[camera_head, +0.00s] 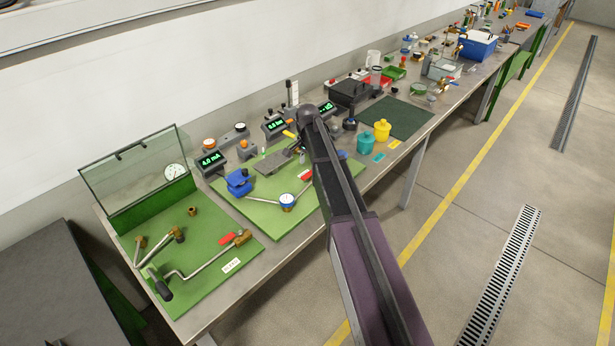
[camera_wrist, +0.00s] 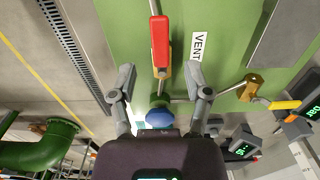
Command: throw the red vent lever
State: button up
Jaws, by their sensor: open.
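In the wrist view a red lever handle (camera_wrist: 160,42) lies over a green board (camera_wrist: 225,25), beside a white label reading VENT (camera_wrist: 198,47). A thin rod runs from its upper end and a yellow part shows at its lower end. My gripper (camera_wrist: 160,84) is open, with one finger on each side just below the lever's lower end, and nothing is gripped. A blue round cap (camera_wrist: 160,117) on a green fitting shows between the fingers. In the head view my arm hides the gripper; a small red part (camera_head: 305,174) shows beside it, and I cannot tell if it is this lever.
A brass fitting (camera_wrist: 252,84) and yellow handle (camera_wrist: 284,105) lie right of the gripper in the wrist view. Aisle floor (camera_head: 480,235) is open at right.

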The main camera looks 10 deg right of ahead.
aim_at(308, 174)
jog(key=shift+f+b, duration=1.75)
jog(key=shift+f, duration=0.35)
grip_shut()
